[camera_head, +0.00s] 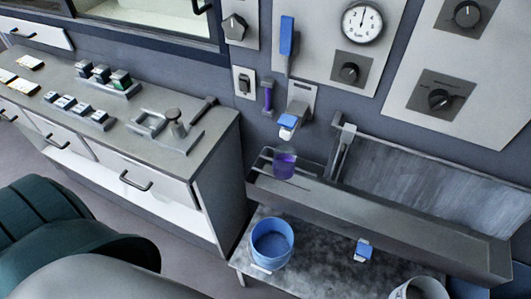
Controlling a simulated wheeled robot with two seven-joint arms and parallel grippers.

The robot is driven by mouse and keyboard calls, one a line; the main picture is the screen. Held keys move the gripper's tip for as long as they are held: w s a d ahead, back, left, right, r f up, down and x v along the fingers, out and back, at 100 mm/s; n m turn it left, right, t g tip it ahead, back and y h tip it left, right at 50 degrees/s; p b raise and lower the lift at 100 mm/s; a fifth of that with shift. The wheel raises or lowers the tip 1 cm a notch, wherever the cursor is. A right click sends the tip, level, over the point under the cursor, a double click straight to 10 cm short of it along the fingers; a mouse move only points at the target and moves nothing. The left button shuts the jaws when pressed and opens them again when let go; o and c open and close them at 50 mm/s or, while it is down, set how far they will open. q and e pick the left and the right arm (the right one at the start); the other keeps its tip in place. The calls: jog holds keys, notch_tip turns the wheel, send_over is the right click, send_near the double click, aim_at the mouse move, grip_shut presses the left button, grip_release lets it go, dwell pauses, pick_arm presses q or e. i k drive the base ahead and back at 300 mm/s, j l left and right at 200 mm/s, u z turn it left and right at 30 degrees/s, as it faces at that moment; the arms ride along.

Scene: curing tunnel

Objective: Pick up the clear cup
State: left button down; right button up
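A small clear cup (285,165) with purple liquid or a purple tint stands in the left end of a long grey metal trough (380,215). It is upright, below a wall spout with a blue cap (289,122). Its lower part is partly hidden by the trough's rim. Neither of my grippers shows in the head view, so I cannot see whether they are open or shut. Nothing is touching the cup from my side.
A blue bucket (271,243) and a small blue-and-white piece (362,250) are on the grey table (315,255) in front of the trough. A pale round container (420,289) is at the bottom right. A drawer counter (150,160) with blocks stands left.

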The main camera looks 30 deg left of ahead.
aim_at(284, 157)
jog(key=j+u, duration=0.1)
jog(key=u, duration=0.55)
jog(key=z, duration=1.55)
jog(key=k, duration=0.9)
